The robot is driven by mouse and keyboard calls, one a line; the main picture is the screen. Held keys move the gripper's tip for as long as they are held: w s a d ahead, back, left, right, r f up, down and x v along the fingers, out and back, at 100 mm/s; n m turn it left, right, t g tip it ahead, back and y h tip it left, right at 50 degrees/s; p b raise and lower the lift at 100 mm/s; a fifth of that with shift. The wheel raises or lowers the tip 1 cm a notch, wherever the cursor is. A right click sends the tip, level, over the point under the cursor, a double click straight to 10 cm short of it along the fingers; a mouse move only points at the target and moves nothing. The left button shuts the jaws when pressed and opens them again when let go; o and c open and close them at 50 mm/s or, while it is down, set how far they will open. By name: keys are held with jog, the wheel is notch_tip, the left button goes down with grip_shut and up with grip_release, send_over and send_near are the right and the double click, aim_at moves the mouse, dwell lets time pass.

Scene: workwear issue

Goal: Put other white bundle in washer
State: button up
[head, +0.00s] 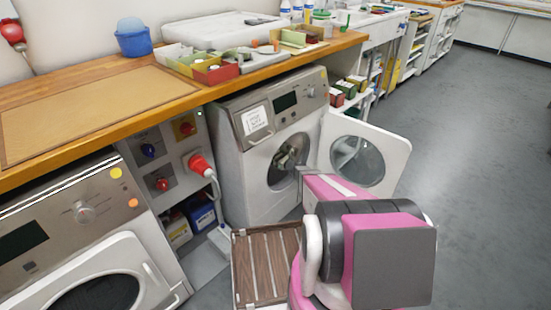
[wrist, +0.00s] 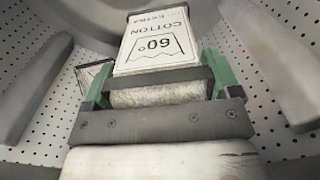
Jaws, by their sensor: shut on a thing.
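The white washer (head: 262,165) in the middle of the head view has its round door (head: 358,160) swung open to the right. My pink arm reaches into its opening, so the gripper is mostly hidden there. In the wrist view my gripper (wrist: 158,84) has green fingers on both sides of a white bundle (wrist: 158,97) and is shut on it. The bundle carries a label reading "COTTON 60°" (wrist: 158,45). Bundle and gripper are inside the perforated metal drum (wrist: 268,60). Whether the bundle touches the drum cannot be told.
A small light item with a dark edge (wrist: 94,74) shows left of the gripper in the drum, partly hidden. A second washer (head: 90,245) stands front left. A slatted wooden thing (head: 266,262) is below my arm. The grey floor (head: 470,150) at right is clear.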

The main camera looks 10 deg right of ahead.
jog(key=shift+f, duration=0.2)
jog(key=shift+f, duration=0.6)
jog(key=o, duration=1)
jog(key=shift+r, duration=0.35)
jog(key=v, duration=1.2)
jog(key=shift+r, duration=0.25)
jog(key=shift+s, duration=0.1)
